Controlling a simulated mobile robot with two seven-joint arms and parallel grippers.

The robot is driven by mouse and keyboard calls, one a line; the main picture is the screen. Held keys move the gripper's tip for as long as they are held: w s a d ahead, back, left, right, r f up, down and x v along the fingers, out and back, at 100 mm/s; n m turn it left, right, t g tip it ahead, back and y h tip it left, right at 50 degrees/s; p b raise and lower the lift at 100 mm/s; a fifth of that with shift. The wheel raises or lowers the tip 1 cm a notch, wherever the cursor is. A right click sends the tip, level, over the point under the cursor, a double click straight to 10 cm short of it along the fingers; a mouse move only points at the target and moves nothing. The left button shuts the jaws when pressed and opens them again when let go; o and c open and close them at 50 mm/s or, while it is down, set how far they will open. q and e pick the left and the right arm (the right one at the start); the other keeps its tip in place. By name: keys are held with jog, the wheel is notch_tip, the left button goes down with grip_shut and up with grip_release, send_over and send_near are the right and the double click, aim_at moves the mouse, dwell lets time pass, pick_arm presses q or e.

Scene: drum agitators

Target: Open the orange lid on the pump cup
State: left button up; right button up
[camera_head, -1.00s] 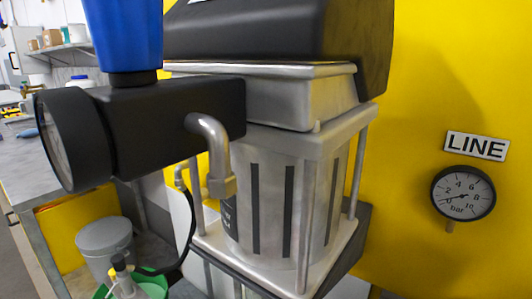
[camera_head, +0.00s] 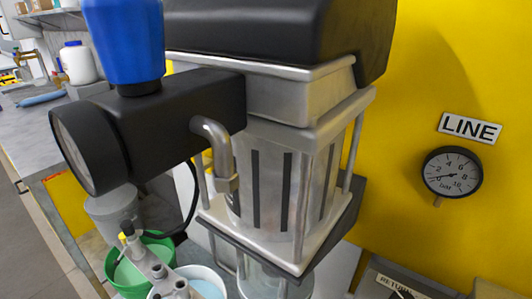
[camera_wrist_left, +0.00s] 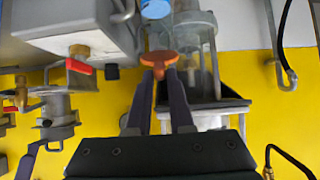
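The orange lid (camera_wrist_left: 158,60) shows in the left wrist view, at top centre, beside a grey metal and clear cylinder unit (camera_wrist_left: 197,60). My left gripper (camera_wrist_left: 159,74) points at it, with its two dark fingers apart and their tips at the lid's narrow orange tab. I cannot tell whether the fingers press on the tab. The cup under the lid is not clearly visible. In the head view I cannot make out the orange lid or either gripper. My right gripper is not in view.
A machine with a metal housing (camera_head: 285,95), black gauge and blue knob (camera_head: 122,40) fills the head view's centre. Below stand a green bucket (camera_head: 112,262) and a white bucket with pale blue liquid (camera_head: 207,286). The left wrist view shows a red-handled valve (camera_wrist_left: 78,64).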

pick_arm(q)
jog(key=shift+w+d+r+p, duration=0.35)
jog(key=shift+w+r+p, duration=0.15)
jog(key=shift+r, duration=0.1)
jog(key=shift+w+d+r+p, duration=0.35)
jog(key=shift+w+r+p, duration=0.1)
jog(key=shift+r, duration=0.15)
jog(key=shift+w+d+r, duration=0.4)
jog(key=shift+w+d, duration=0.15)
jog(key=shift+w, duration=0.2)
jog(key=shift+w+d+r, duration=0.35)
jog(key=shift+w+d, duration=0.15)
jog(key=shift+w, duration=0.2)
jog(key=shift+r, duration=0.1)
